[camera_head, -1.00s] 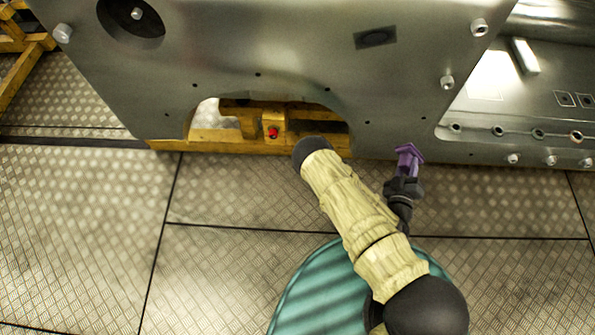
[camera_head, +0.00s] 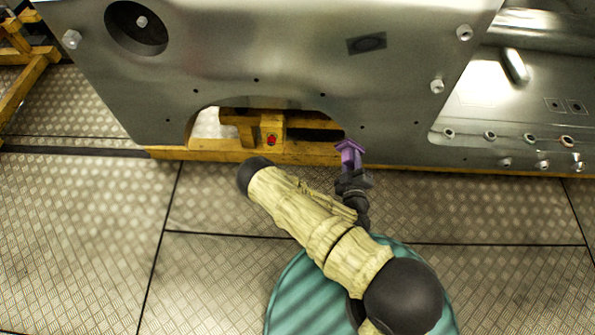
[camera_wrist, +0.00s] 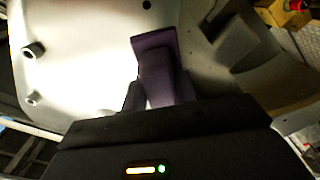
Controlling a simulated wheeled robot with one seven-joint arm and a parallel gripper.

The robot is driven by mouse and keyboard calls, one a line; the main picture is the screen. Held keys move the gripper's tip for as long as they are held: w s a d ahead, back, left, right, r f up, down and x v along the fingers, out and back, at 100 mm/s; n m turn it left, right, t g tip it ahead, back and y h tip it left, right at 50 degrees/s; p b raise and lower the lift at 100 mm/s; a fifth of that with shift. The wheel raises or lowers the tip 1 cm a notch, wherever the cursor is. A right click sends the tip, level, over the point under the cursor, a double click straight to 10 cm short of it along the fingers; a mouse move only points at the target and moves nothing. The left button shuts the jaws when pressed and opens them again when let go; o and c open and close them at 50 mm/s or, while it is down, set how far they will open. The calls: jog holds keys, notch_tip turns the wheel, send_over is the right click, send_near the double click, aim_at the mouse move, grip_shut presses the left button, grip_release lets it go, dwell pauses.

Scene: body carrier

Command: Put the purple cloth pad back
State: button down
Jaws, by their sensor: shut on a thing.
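The purple cloth pad (camera_head: 349,152) is held in my gripper (camera_head: 353,177), in front of the lower edge of the grey metal body panel (camera_head: 290,65). In the wrist view the pad (camera_wrist: 157,62) sticks out beyond the dark fingers of my gripper (camera_wrist: 160,98), with the pale panel surface behind it. My gripper is shut on the pad. I cannot tell whether the pad touches the panel.
A yellow carrier frame (camera_head: 210,153) with a red button (camera_head: 271,139) shows through the arched opening left of my gripper. White plugs (camera_head: 437,87) stick out from the panel. The metal plate floor (camera_head: 80,230) is clear at the left.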

jog(key=shift+a, duration=0.1)
jog(key=s+a+f+g+b, duration=0.2)
jog(key=a+g+b, duration=0.2)
jog(key=a+b, duration=0.4)
jog(key=a, duration=0.5)
jog(key=shift+a+f+g, duration=0.25)
jog(key=shift+g, duration=0.05)
jog(key=shift+p, duration=0.4)
notch_tip(320, 180, down, 8)
jog(key=g+p, duration=1.1)
jog(key=g, duration=0.2)
jog(key=shift+r+p, duration=0.25)
jog(key=shift+p, duration=0.1)
